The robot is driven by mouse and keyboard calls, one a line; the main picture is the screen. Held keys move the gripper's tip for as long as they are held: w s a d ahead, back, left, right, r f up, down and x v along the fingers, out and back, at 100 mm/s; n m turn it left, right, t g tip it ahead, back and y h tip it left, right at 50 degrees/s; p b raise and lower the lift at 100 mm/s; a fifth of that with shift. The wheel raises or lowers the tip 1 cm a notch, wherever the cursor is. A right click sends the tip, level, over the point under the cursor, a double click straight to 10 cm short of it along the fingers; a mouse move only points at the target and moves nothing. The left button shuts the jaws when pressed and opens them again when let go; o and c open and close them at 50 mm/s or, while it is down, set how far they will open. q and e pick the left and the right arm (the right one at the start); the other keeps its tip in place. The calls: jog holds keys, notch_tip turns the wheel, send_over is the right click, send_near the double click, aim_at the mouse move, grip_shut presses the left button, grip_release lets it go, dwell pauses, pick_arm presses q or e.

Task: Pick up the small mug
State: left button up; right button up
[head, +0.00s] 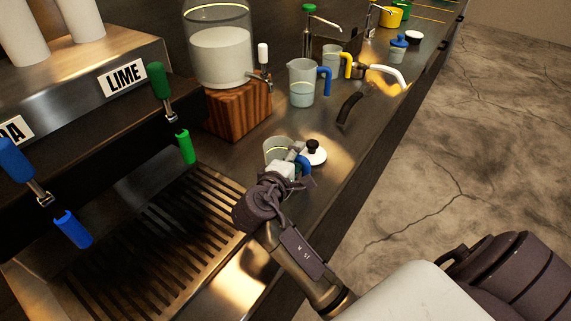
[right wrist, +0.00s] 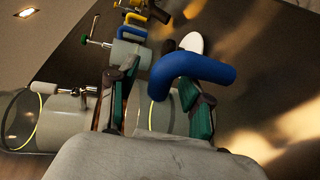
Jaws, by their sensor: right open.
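The small mug (head: 276,147) is clear with a blue handle and stands on the steel counter beside the slotted drip tray. My right gripper (head: 296,172) is right at it and hides much of its body. In the right wrist view, the mug (right wrist: 150,112) shows between the two spread green-padded fingers of the gripper (right wrist: 160,105). Its blue handle (right wrist: 190,70) arches out ahead, close to the right finger. The fingers are open; whether either touches the mug is unclear. My left gripper is out of view.
A white lid with a dark knob (head: 313,154) lies just behind the mug. A larger blue-handled pitcher (head: 301,86), a yellow-handled one (head: 331,62) and a dispenser on a wooden block (head: 237,107) stand farther back. The counter's right edge drops to the floor.

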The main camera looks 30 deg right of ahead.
jog(key=shift+f, duration=0.1)
grip_shut()
dwell(0.3)
